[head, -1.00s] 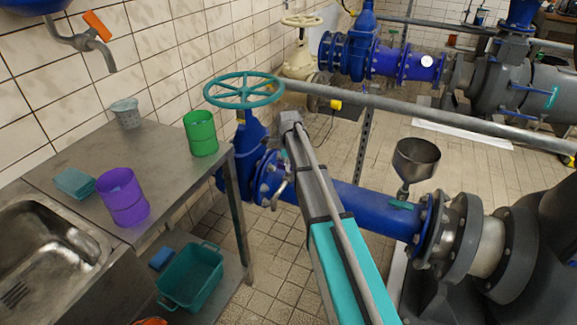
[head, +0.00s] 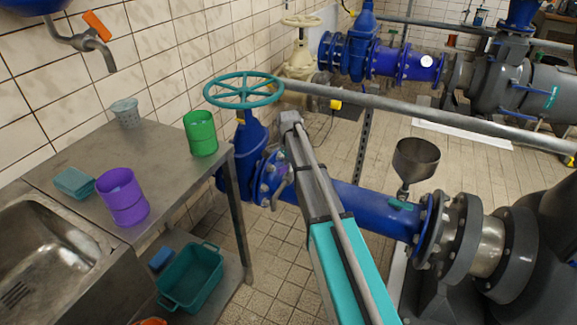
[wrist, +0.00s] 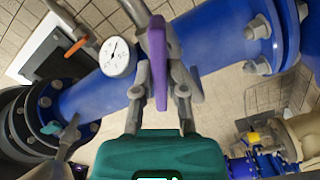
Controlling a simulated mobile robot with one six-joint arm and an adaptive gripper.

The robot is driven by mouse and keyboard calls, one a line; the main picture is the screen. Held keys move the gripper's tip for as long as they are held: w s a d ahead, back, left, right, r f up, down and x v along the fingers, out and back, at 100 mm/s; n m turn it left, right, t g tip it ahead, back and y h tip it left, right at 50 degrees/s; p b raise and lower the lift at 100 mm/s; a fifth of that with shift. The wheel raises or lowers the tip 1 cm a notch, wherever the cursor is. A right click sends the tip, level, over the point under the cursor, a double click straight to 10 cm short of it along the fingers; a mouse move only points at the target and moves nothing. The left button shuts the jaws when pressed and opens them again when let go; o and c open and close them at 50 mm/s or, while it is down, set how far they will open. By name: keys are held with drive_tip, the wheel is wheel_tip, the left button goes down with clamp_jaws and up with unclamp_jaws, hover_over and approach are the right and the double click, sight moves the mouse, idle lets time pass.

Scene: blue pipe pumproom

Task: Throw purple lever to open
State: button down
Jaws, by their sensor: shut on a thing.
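The purple lever (wrist: 158,50) stands up through the middle of the wrist view, in front of a blue pipe (wrist: 90,95) with a white dial gauge (wrist: 117,57) beside the lever. My gripper (wrist: 160,88) has its two grey fingers on either side of the lever's lower part, shut on it. In the head view my arm runs away toward the blue pipe (head: 350,207); the purple lever and the fingers are not visible there.
Near my gripper in the wrist view are an orange-handled valve (wrist: 76,47), a teal valve handle (wrist: 68,133) and bolted blue flanges (wrist: 258,35). In the head view a teal handwheel (head: 243,91), a grey rail (head: 430,113), a funnel (head: 415,160) and a steel table (head: 165,170) surround the arm.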

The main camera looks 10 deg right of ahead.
drive_tip(key=n, duration=0.6)
idle(0.4)
drive_tip(key=c, duration=0.7)
unclamp_jaws()
drive_tip(key=shift+m, duration=0.4)
